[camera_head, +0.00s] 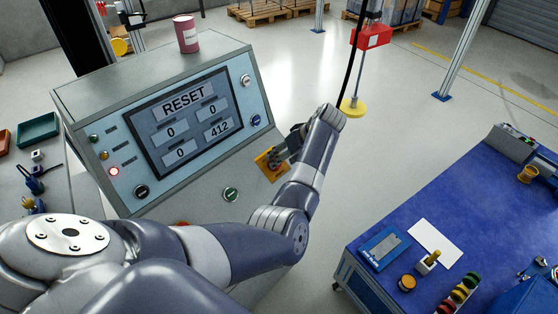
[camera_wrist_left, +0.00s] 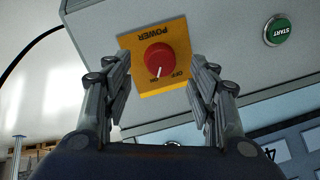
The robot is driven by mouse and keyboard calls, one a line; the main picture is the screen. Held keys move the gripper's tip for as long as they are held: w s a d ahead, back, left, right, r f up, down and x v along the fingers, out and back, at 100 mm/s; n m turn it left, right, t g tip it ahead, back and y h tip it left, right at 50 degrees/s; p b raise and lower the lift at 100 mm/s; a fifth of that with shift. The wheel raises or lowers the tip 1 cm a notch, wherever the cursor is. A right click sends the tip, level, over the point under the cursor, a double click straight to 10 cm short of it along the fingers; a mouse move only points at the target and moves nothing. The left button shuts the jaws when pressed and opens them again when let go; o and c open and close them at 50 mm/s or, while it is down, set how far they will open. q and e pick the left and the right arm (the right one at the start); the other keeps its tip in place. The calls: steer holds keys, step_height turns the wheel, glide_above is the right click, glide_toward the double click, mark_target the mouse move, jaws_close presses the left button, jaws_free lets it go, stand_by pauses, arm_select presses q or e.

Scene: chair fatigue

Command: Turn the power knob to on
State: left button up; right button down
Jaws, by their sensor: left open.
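The red power knob (camera_wrist_left: 159,58) sits on a yellow plate (camera_wrist_left: 150,92) marked POWER, OFF and ON, upside down in the left wrist view. My left gripper (camera_wrist_left: 160,82) is open, with one finger on each side of the knob in that view; I see no contact. In the head view the left gripper (camera_head: 280,154) is at the yellow plate (camera_head: 265,162) on the console's lower right front, and the knob is hidden there. My right gripper is in neither view.
A green START button (camera_head: 231,194) is beside the plate. The console screen (camera_head: 184,122) reads RESET, and a pink can (camera_head: 186,34) stands on top. A blue workbench (camera_head: 440,215) with small items is at right.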

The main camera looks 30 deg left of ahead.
arm_select(q)
steer(key=v, duration=0.8)
steer(key=shift+r, duration=0.15)
steer(key=shift+d, duration=0.1)
